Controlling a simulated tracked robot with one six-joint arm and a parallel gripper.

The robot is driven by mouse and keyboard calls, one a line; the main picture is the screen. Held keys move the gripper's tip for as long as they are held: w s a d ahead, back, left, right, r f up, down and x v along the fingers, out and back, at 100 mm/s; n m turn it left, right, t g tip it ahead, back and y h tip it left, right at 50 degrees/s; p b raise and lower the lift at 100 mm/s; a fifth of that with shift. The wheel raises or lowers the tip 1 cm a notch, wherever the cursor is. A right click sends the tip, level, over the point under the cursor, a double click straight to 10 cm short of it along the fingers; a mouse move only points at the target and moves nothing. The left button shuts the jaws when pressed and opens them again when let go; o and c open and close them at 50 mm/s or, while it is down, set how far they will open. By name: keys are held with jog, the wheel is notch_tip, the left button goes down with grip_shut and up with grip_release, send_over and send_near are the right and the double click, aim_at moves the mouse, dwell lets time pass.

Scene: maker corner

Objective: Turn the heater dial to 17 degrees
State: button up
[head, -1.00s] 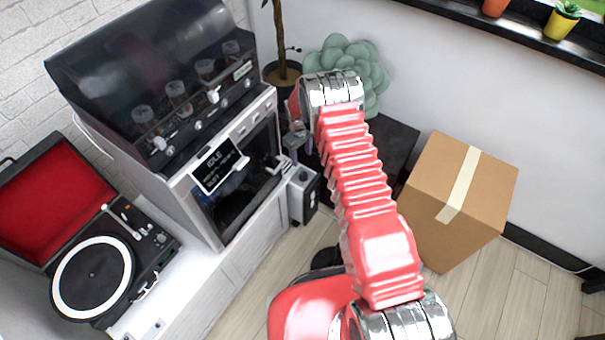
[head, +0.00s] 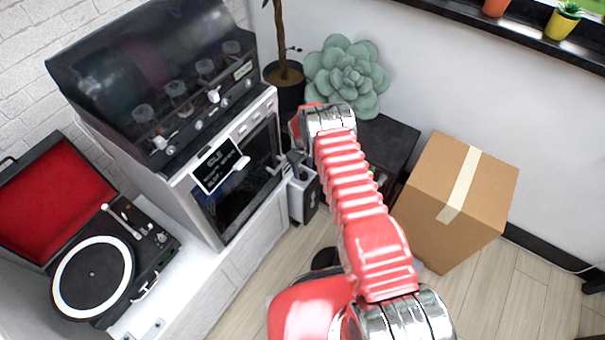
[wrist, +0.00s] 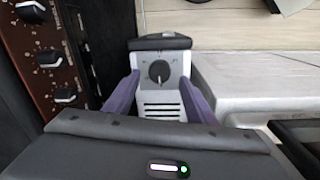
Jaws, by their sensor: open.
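The heater (wrist: 143,102) is a small white unit with a dark top edge and slots below its dial. It also shows in the head view (head: 305,201), on the floor beside the white cabinet, partly hidden by my arm. The heater dial (wrist: 158,72) is round and black with a light pointer mark; its scale is too small to read. My gripper (wrist: 160,92) is open, with one purple finger on each side of the heater's front in the wrist view. The dial lies between the finger lines, and nothing is held. I cannot tell how far the fingertips are from the dial.
A black machine with knobs (head: 150,80) and an oven (head: 240,185) stand left of the heater. A record player (head: 92,275) sits on the white cabinet. A cardboard box (head: 440,225) stands right, and a plant (head: 345,75) stands behind my arm.

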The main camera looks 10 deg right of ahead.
aim_at(303, 175)
jog(key=shift+d+f, duration=0.1)
jog(key=shift+f, duration=1.8)
jog(key=c, duration=1)
